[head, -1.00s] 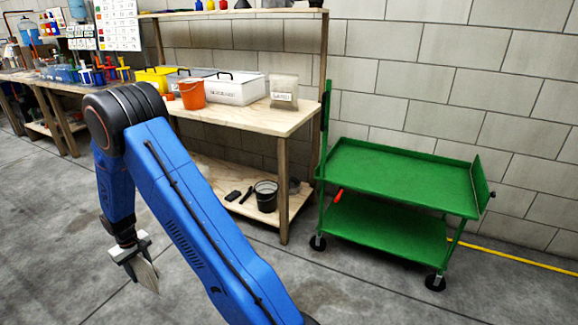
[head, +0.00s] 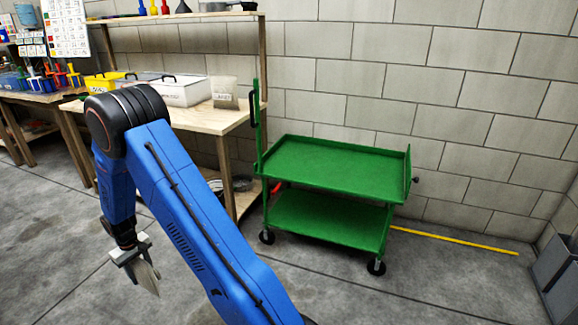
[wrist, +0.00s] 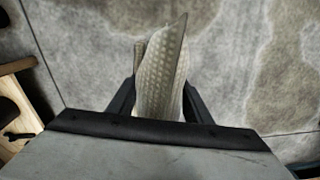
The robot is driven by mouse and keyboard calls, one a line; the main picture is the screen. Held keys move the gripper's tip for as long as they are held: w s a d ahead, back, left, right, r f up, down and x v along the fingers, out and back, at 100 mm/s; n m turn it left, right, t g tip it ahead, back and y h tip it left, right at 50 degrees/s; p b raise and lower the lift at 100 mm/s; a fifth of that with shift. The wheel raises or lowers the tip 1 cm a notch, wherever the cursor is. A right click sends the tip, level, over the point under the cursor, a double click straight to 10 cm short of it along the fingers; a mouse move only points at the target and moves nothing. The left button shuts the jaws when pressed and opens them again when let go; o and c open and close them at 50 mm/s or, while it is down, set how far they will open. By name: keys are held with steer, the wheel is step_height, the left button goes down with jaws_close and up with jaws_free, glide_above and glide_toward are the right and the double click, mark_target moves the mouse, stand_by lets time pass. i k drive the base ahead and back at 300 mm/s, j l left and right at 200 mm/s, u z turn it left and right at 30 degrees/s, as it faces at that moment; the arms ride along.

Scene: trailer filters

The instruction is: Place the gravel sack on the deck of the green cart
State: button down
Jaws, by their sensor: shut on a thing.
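My gripper (head: 136,258) hangs low at the left of the head view, above the concrete floor. It is shut on a small pale sack (head: 148,279) with its lower end pointing down. In the wrist view the sack (wrist: 160,85) shows a woven, whitish surface between the two dark fingers; no label shows on it, so I take it as the gravel sack. The green cart (head: 330,158) stands to the right of my gripper, well apart from it. Its upper deck is bare, with low rims and a raised plate at the right end.
A wooden bench (head: 205,119) stands behind and left of the cart. Grey bins (head: 560,270) stand at the far right. The floor before the cart is clear.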

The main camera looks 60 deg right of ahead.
mark_target(365, 168)
steer(key=k+l+z, duration=0.15)
steer(key=k+z, duration=0.15)
steer(key=z, duration=0.2)
steer(key=k+l+z, duration=0.25)
steer(key=z, duration=0.25)
